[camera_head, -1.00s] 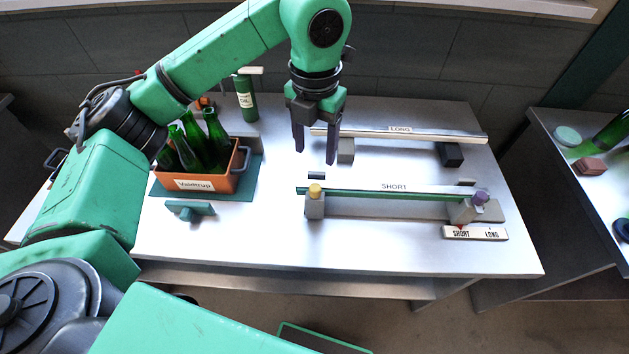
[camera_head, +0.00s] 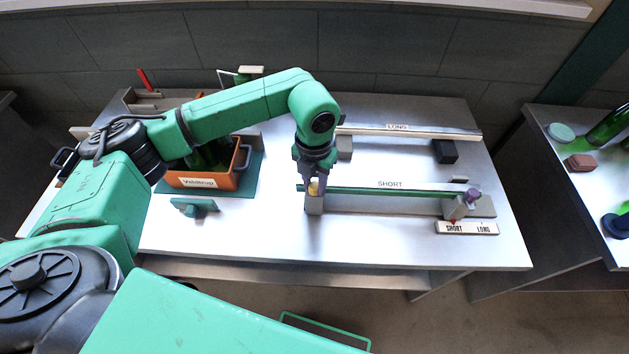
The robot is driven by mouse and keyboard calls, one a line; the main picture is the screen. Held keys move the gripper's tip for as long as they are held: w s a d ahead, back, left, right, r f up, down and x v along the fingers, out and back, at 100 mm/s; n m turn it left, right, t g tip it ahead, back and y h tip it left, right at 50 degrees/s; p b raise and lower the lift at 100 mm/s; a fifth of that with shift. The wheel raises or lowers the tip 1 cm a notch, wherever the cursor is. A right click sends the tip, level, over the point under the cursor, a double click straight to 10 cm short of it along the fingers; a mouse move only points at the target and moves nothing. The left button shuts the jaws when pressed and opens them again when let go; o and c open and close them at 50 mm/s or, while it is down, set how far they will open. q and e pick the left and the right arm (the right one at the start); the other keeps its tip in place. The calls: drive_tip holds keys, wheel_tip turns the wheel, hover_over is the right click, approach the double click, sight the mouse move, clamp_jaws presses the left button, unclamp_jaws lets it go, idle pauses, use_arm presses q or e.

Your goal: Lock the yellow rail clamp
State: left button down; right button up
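The yellow rail clamp (camera_head: 314,188) is a yellow knob on a grey block at the left end of the green rail marked SHORT (camera_head: 385,190). My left gripper (camera_head: 313,184) is down at the yellow knob, with its fingers around or just beside it. The wrist and fingers hide part of the knob, so I cannot tell if the fingers touch or grip it. A purple knob (camera_head: 473,195) sits on a block at the rail's right end. My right gripper is not in view.
The LONG rail (camera_head: 410,132) runs behind. An orange crate (camera_head: 232,182) with green bottles and a teal stand (camera_head: 195,206) are on the left. The front middle of the table is clear.

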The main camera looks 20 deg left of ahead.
use_arm(q)
drive_tip(key=shift+f+b, duration=0.15)
drive_tip(key=shift+b, duration=0.25)
drive_tip(key=shift+n, duration=0.6)
drive_tip(key=shift+r, duration=0.2)
drive_tip(key=c, duration=0.6)
unclamp_jaws()
wheel_tip(320, 180, up, 8)
drive_tip(key=b, duration=0.3)
drive_tip(key=shift+r, duration=0.1)
wheel_tip(320, 180, up, 6)
hover_over(315, 185)
drive_tip(key=shift+r, duration=0.2)
